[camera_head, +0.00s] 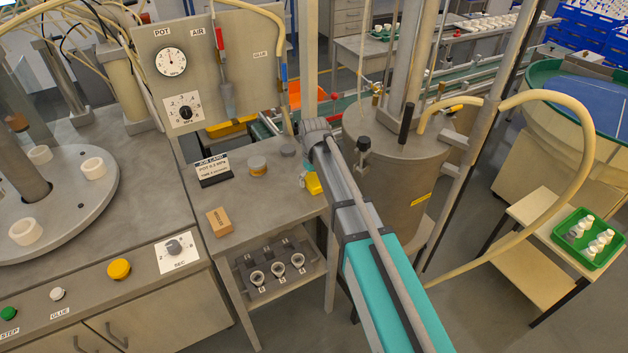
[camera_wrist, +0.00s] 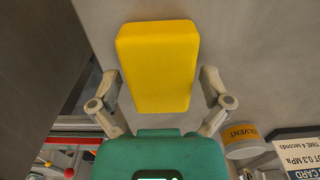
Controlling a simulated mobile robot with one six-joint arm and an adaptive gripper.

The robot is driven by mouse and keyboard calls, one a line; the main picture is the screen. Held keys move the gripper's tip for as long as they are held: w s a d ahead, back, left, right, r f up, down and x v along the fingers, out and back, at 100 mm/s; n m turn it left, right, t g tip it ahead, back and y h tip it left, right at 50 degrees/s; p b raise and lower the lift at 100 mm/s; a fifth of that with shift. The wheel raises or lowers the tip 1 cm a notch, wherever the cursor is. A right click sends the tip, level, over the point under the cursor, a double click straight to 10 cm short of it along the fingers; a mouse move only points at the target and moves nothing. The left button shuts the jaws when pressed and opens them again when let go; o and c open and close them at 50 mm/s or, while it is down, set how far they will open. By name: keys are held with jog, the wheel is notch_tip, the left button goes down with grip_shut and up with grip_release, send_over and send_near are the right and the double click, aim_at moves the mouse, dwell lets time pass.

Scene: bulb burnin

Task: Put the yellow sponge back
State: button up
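The yellow sponge (camera_wrist: 157,65) fills the middle of the wrist view, a rounded block over a grey bench top. In the head view the sponge (camera_head: 313,184) shows near the right edge of the small bench, partly hidden by my arm. My gripper (camera_wrist: 160,84) has its two fingers spread, one on each side of the sponge, with a narrow gap visible at each side. The head view shows my gripper (camera_head: 309,166) pointing down at the bench, mostly hidden by my wrist. I cannot tell the height between fingers and bench.
A solvent tin (camera_head: 257,165), a grey round piece (camera_head: 287,150), a job card (camera_head: 212,170) and a brown block (camera_head: 219,222) stand on the bench (camera_head: 268,210). The glue pot (camera_head: 395,185) stands close on the right. A gauge panel (camera_head: 205,65) rises behind.

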aim_at(314, 179)
jog(key=shift+r, duration=0.1)
dwell(0.3)
notch_tip(314, 179, up, 12)
jog(key=p, duration=1.2)
dwell(0.8)
jog(key=s+d+m, duration=0.6)
jog(key=s+d, duration=1.3)
jog(key=d, duration=0.4)
jog(key=shift+s+d+m, duration=0.2)
jog(key=shift+d+m, duration=0.05)
jog(key=shift+m, duration=0.15)
